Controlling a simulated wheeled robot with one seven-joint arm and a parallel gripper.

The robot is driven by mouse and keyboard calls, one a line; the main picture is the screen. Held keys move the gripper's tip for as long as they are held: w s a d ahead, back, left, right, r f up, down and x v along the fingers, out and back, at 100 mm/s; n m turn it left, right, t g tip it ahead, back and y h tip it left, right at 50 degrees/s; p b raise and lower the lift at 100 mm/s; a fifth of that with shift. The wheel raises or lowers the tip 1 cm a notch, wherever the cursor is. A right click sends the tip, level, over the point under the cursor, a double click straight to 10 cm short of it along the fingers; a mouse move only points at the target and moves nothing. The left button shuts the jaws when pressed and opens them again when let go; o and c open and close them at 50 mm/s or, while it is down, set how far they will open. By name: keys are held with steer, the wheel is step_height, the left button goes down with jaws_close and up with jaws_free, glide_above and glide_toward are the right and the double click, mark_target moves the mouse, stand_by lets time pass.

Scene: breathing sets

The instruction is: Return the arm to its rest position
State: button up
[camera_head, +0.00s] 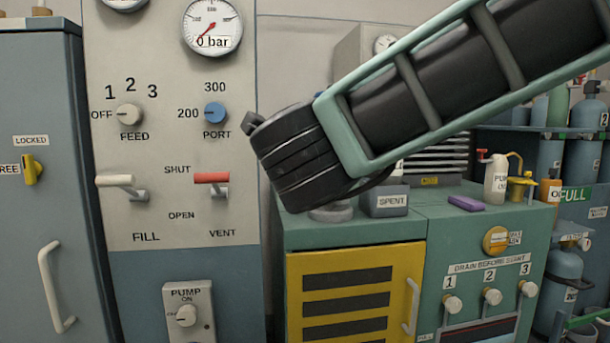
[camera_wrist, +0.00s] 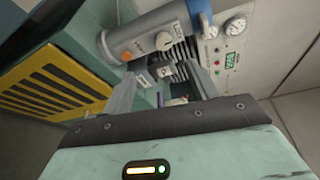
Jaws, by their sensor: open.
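My arm (camera_head: 430,95) reaches in from the upper right of the head view, a dark link in a pale green frame. It slants down left to a thick black joint (camera_head: 300,160) in front of the panel and above the green cabinet. In the wrist view my gripper (camera_wrist: 165,78) shows two grey fingers spread apart, with nothing held between them. The gripper's fingers do not show in the head view.
A panel with a gauge reading near 0 bar (camera_head: 212,27), a FILL lever (camera_head: 120,183) and a red VENT lever (camera_head: 212,180) stands left. The green cabinet (camera_head: 350,232) bears a SPENT box (camera_head: 388,203) and a purple block (camera_head: 466,203). Blue cylinders (camera_head: 588,115) stand right.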

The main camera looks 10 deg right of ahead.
steer(key=s+a+f+n+g+y, duration=0.5)
steer(key=a+f+n+y, duration=0.7)
steer(key=n, duration=0.6)
steer(key=s+d+f+n+g, duration=0.1)
steer(key=s+f+n+g, duration=0.3)
steer(key=s+f+n, duration=0.3)
steer(key=s+d+f+n+g+h, duration=0.65)
steer(key=s+d+f, duration=0.35)
steer(key=s+d, duration=0.35)
step_height(320, 180, up, 32)
steer(key=p, duration=3.1)
steer(key=shift+s+a+f+y+p, duration=0.25)
steer(key=shift+s+a+y+p, duration=0.1)
steer(key=shift+s+a+p, duration=0.05)
steer(key=shift+g, duration=0.25)
